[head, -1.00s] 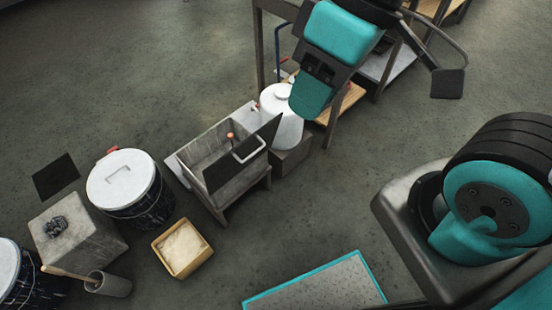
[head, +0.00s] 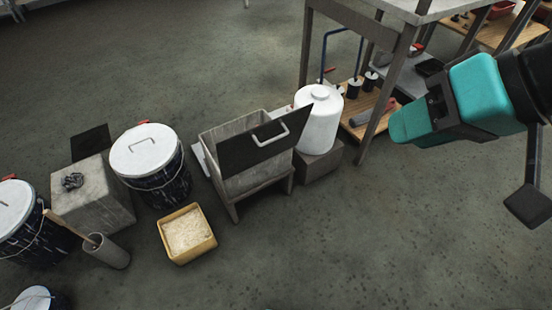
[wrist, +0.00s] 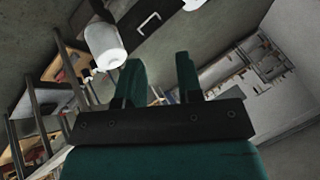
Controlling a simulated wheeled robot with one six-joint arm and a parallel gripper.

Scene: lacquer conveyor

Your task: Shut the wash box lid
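The wash box (head: 215,152) is a grey open-topped trough on legs, left of centre in the head view. Its dark flat lid (head: 243,152) with a white bar handle (head: 270,133) stands raised and tilted, and part of the box's inside shows behind it. The lid also shows at the top of the wrist view (wrist: 135,35), with its handle (wrist: 148,21). My gripper (head: 396,126) is right of the box in the head view, apart from the lid. In the wrist view its two teal fingers (wrist: 160,78) are spread with nothing between them.
A white jug (head: 318,120) on a block stands close to the box's right. A lidded bucket (head: 147,160) stands left, and a yellow tub (head: 187,233) in front left. A table (head: 405,38) and shelves are behind my gripper. The floor front right is clear.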

